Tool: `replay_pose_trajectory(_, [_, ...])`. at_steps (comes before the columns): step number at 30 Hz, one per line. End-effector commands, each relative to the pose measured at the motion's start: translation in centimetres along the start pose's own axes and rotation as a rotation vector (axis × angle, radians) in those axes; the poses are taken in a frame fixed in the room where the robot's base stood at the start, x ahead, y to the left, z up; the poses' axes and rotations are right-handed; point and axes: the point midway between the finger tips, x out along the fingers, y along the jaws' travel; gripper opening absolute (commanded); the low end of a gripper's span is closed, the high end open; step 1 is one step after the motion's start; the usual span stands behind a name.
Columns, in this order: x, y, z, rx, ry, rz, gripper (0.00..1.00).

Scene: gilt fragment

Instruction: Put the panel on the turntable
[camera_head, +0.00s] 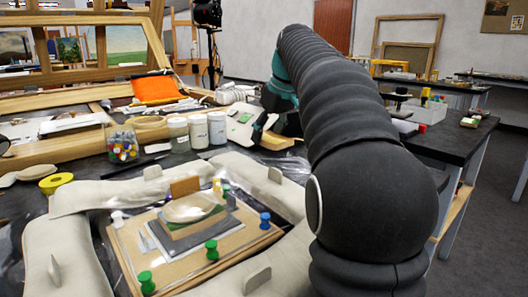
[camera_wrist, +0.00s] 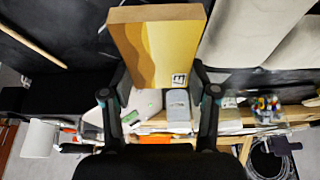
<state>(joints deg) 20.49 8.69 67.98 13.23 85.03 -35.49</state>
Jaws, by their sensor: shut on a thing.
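The panel (camera_wrist: 155,45) is a thick block with a tan edge and a face of wavy yellow and brown bands with a small black-and-white mark. My gripper (camera_wrist: 161,82) is shut on it, one finger at each side, in the wrist view. I cannot make out a turntable for certain in either view.
A board (camera_head: 130,238) with pushpins and a stacked sample lies in front, ringed by pale padded bags (camera_head: 65,252). White jars (camera_head: 197,131) and a cup of coloured pins (camera_head: 122,147) stand left of my gripper. A second dark table (camera_head: 455,140) is at right.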

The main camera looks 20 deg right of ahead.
Motion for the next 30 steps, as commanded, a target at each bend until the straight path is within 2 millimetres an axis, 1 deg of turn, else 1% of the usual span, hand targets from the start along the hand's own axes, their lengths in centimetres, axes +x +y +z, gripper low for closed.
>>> replay_pose_trajectory(5, [1.0,-0.6,-0.3,-0.001,0.000,0.001,0.20])
replay_pose_trajectory(9, [2.8,-0.6,0.6,0.000,-0.001,0.000,0.20])
replay_pose_trajectory(13, [4.1,-0.6,1.1,0.000,0.000,0.000,0.20])
replay_pose_trajectory(26, [4.7,-0.6,1.3,-0.001,0.001,0.001,0.20])
replay_pose_trajectory(27, [4.7,-0.6,1.3,-0.001,0.001,0.001,0.62])
replay_pose_trajectory(30, [4.6,-0.6,1.2,-0.001,0.001,0.001,0.84])
